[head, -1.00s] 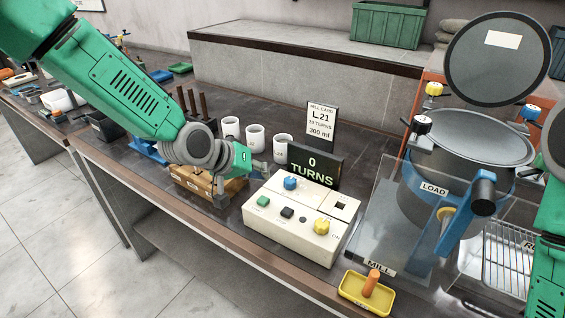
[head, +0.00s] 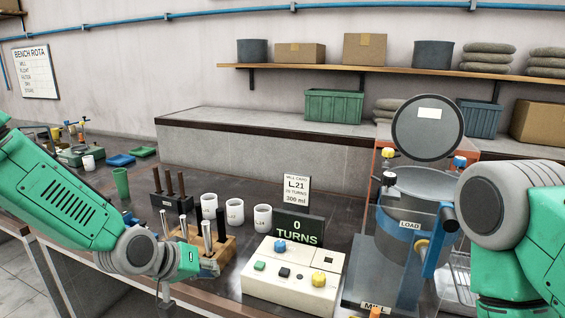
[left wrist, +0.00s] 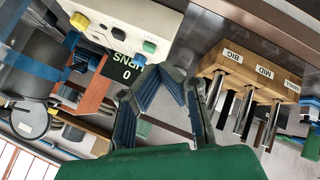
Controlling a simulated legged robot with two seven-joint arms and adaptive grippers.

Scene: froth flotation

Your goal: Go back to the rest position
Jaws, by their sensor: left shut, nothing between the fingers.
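My left gripper (head: 190,280) hangs at the bench's front edge, in front of the wooden block of rods (head: 222,250) and left of the white control box (head: 290,278). It also shows in the left wrist view (left wrist: 172,82), with its blue-padded fingers drawn together and nothing held. There the wooden block (left wrist: 255,72), labelled BIG, MID and a third partly legible word, lies to the right of the fingers. The control box (left wrist: 135,22) lies at the upper left. My right arm comes in at the right edge of the head view; its gripper is out of frame.
Three white cups (head: 235,211) stand behind the block, with a dark rack (head: 172,200) of rods beside them. The "0 TURNS" display (head: 298,227) stands behind the control box. The mill (head: 415,215) with its raised round lid is close to my right arm.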

